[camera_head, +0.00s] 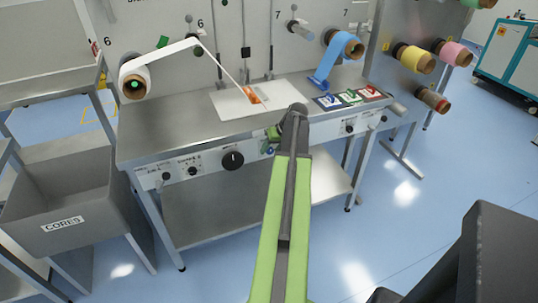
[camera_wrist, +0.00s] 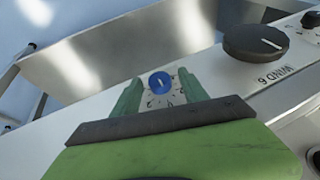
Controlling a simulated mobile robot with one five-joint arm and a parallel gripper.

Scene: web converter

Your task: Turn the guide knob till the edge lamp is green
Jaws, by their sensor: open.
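The guide knob looks to be the small blue knob (camera_wrist: 160,82) with a white pointer line, on a pale dial with dark marks, in the wrist view. My gripper (camera_wrist: 160,79) is open, with one green finger on each side of this knob; whether either finger touches it I cannot tell. In the head view my gripper (camera_head: 273,137) is at the front panel of the steel bench, and a bit of blue shows just below it. I cannot make out the edge lamp for certain in either view.
A large black knob (camera_wrist: 258,43) labelled WIND 6 sits close by on the panel. The bench (camera_head: 170,125) carries a white plate (camera_head: 228,103), a web strip and coloured cards. A grey CORES bin (camera_head: 90,207) stands at the left. Open floor lies in front.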

